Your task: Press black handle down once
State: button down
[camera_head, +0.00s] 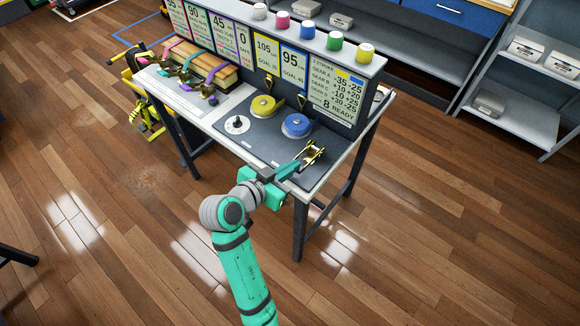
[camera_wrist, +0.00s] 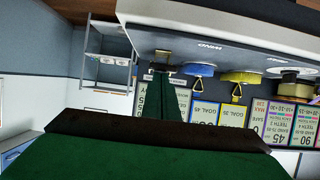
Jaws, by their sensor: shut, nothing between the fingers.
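A gold ratchet lever (camera_head: 313,150) with a dark part stands at the right end of the table's dark panel. In the wrist view, which is upside down, a gold piece (camera_wrist: 161,53) shows just beyond my fingertips, with a small dark bar (camera_wrist: 160,70) by it. I cannot tell clearly which part is the black handle. My gripper (camera_head: 297,164) is shut and empty, its teal fingertips right beside the lever's near left side. In the wrist view my fingers (camera_wrist: 162,80) point at the dark bar. Whether they touch it cannot be told.
A blue dial (camera_head: 297,125), a yellow dial (camera_head: 263,106) and a white dial (camera_head: 237,125) stand left of the lever. Strap ratchets (camera_head: 187,77) lie farther left. A board with cards (camera_head: 332,98) rises behind, topped with several coloured knobs. Floor before the table is clear.

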jog(key=w+r+v, duration=0.1)
jog(key=r+v, duration=0.1)
jog(key=v, duration=0.9)
jog(key=shift+d+r, duration=0.2)
jog(key=shift+r, duration=0.05)
jog(key=shift+s, duration=0.1)
